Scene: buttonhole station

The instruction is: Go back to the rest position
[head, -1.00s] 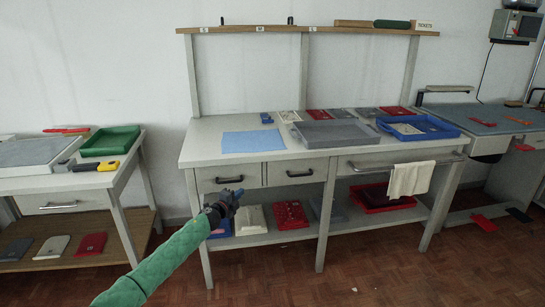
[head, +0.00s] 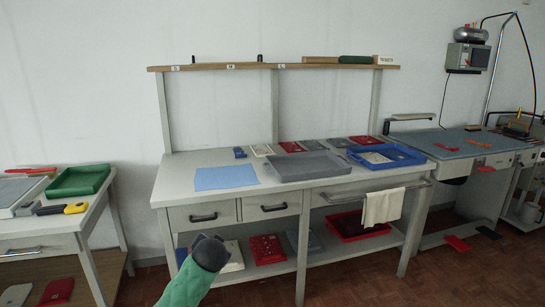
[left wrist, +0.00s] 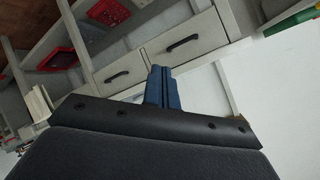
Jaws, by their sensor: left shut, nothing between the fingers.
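My left arm comes up from the bottom of the head view, with its dark wrist end in front of the bench's lower shelf. The fingers are hidden behind the wrist there. In the left wrist view my left gripper (left wrist: 164,88) shows two blue fingers shut together with nothing between them. They point toward the bench drawers (left wrist: 180,42), which are closed, and I cannot tell how far away they are. My right gripper is in neither view.
The main bench (head: 160,190) carries a blue sheet (head: 226,177), a grey tray (head: 308,178) and a blue tray (head: 423,157). A white cloth (head: 383,207) hangs on its front rail. A side table with a green tray (head: 78,192) stands at left. Floor shows at lower right.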

